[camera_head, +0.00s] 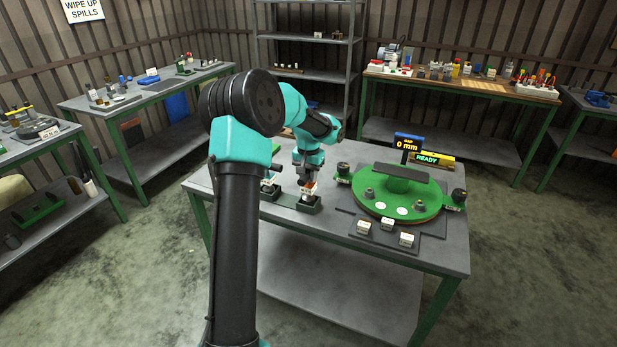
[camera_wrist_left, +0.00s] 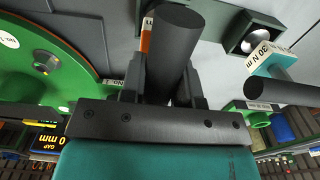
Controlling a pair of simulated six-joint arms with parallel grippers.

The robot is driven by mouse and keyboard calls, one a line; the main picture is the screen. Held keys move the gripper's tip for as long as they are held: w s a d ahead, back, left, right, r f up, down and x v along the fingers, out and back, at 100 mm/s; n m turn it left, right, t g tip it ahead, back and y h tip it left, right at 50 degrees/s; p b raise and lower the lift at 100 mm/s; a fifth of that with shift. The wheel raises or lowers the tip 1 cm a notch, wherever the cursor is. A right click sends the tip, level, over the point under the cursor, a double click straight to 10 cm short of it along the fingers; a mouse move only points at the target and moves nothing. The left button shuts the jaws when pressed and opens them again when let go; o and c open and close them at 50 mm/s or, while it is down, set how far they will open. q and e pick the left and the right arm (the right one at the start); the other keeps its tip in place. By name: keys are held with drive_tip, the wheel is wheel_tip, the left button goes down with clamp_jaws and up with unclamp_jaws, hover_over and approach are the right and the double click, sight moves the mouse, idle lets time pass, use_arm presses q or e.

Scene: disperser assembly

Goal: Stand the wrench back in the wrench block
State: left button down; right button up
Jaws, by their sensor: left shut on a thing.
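My left gripper (camera_head: 305,180) points down over the near left part of the middle table. In the left wrist view, my left gripper (camera_wrist_left: 168,95) is shut on the dark round handle of a wrench (camera_wrist_left: 172,45). An orange band with a label shows beside the handle. The wrench's orange part also shows in the head view (camera_head: 310,187), just above a dark green block (camera_head: 310,205). I cannot tell whether its lower end is in the block. A second, teal-collared tool marked 30 N m (camera_wrist_left: 272,65) stands beside it. My right gripper is not in view.
A green round disc fixture (camera_head: 400,200) with a READY display (camera_head: 428,158) stands right of the block. Several small white-labelled blocks (camera_head: 363,228) lie in front of it. A dark block with a silver round part (camera_wrist_left: 250,40) is near the tool.

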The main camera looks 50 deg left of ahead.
use_arm(q)
drive_tip(key=shift+f, duration=0.55)
drive_tip(key=c, duration=0.8)
unclamp_jaws()
drive_tip(key=shift+c, duration=0.2)
wheel_tip(320, 180, up, 12)
drive_tip(key=shift+r, duration=0.15)
